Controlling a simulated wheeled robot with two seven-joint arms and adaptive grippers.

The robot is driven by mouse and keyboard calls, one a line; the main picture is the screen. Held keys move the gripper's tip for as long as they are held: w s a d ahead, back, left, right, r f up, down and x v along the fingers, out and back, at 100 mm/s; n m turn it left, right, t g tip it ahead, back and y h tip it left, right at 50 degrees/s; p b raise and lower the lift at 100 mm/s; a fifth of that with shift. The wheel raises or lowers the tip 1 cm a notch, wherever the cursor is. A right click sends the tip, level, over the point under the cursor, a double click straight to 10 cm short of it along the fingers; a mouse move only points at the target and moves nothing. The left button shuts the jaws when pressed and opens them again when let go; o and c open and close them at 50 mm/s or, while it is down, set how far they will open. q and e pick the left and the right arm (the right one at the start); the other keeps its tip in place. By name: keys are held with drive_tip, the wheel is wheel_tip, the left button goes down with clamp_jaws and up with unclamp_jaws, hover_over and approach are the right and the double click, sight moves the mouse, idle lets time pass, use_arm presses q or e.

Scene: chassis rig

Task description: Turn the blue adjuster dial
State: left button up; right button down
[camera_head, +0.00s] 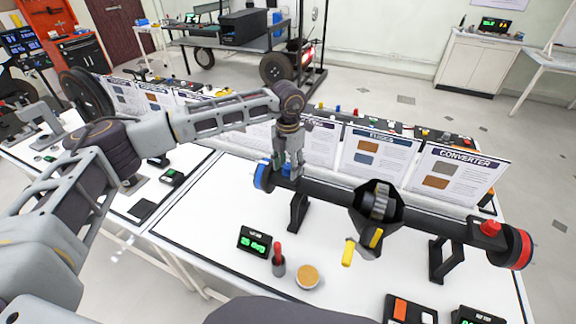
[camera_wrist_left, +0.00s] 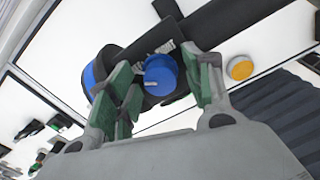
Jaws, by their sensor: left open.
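The blue adjuster dial (camera_wrist_left: 160,75) is a short round knob with a small white mark, on the black end of a long dark axle tube (camera_head: 325,191). My left gripper (camera_head: 289,171) comes down from above over the tube's left end. In the left wrist view its green-padded fingers (camera_wrist_left: 163,78) are open, with the dial between them and visible space at the right finger. I cannot tell whether the left fingers touch the dial. In the head view the fingers mostly hide the dial. My right gripper is not in view.
A blue end ring (camera_head: 262,176) and a red end ring (camera_head: 521,249) cap the tube. A red knob (camera_head: 490,228) sits near its right end. A green-digit display (camera_head: 254,241), red-handled tool (camera_head: 278,260) and tan disc (camera_head: 307,276) stand in front. Information boards (camera_head: 377,153) line the back.

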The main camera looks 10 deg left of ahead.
sight(288, 166)
use_arm(q)
wheel_tip(288, 166, up, 12)
idle(0.9)
drive_tip(key=shift+s+f, duration=0.1)
idle(0.3)
